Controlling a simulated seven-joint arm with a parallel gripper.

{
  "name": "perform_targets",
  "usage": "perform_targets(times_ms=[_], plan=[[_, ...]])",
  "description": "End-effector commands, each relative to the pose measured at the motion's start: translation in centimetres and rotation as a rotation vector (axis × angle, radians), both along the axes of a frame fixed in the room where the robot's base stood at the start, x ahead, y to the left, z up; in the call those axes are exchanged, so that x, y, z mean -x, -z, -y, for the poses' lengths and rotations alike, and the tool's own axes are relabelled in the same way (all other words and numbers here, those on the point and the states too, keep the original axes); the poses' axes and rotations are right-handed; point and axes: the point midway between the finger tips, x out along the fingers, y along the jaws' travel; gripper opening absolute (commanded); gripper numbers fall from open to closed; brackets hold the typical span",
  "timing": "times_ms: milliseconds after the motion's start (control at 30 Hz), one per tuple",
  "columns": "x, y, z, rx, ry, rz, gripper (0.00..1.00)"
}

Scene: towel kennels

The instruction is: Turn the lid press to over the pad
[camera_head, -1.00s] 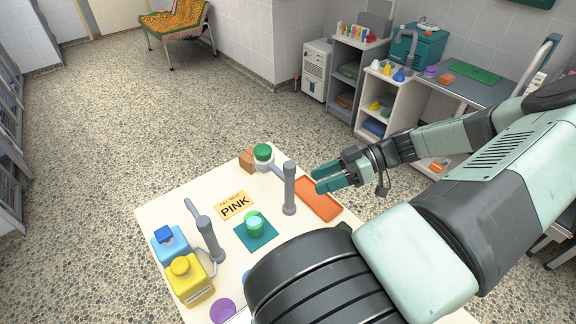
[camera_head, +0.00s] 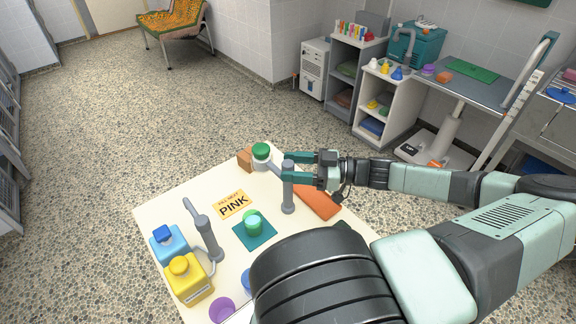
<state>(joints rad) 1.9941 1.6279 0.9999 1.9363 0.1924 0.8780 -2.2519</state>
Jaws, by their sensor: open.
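The lid press has a grey post (camera_head: 288,196) near the table's right side. The press head is off to the far side, not over the pad. My gripper (camera_head: 286,170) is open, with its teal fingers at the top of the post. One finger shows above the other in the picture; I cannot tell whether they touch the post.
An orange tray (camera_head: 319,203) lies right of the press. A brown block (camera_head: 245,158) sits beside the press head.

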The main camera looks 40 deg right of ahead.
Motion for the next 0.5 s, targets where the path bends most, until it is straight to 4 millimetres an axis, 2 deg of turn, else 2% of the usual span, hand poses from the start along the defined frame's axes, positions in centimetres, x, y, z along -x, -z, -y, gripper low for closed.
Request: perform_targets(times_ms=[200, 467, 500], plan=[[-1.09, 0.01, -1.09, -0.001, 0.001, -0.001, 0.57], [-1.13, 0.02, -1.15, 0.000, 0.001, -0.001, 0.57], [-1.12, 0.02, -1.14, 0.000, 0.001, -0.001, 0.51]])
